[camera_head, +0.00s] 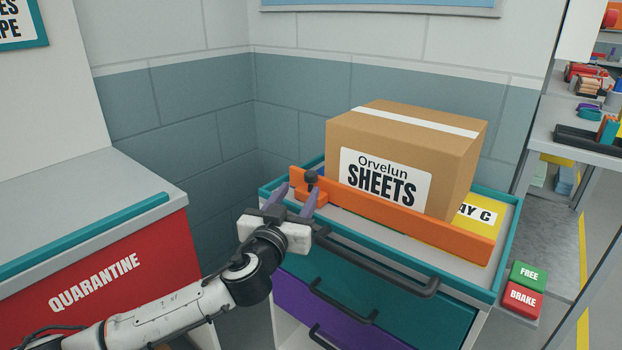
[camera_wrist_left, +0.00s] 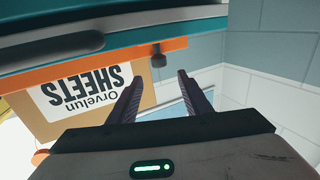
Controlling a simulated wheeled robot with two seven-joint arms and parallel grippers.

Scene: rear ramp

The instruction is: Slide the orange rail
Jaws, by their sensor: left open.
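The orange rail (camera_head: 420,224) stands along the front of the cart's top, in front of the cardboard box. At its left end is a dark knob (camera_head: 310,178) on an orange block. My left gripper (camera_head: 296,200) is open at that end, with its purple fingers near the knob; I cannot tell whether they touch it. In the left wrist view the rail (camera_wrist_left: 100,66) and knob (camera_wrist_left: 157,56) show above the open fingers (camera_wrist_left: 158,98), and nothing is between the fingertips there. My right gripper is not in view.
The cardboard box (camera_head: 450,150) labelled Orvelun SHEETS sits behind the rail on the teal-edged cart top (camera_head: 506,215). A dark handle (camera_head: 380,268) runs along the cart's front. A red QUARANTINE bin (camera_head: 110,270) stands left. Green FREE (camera_head: 528,275) and red BRAKE (camera_head: 523,300) pads are right.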

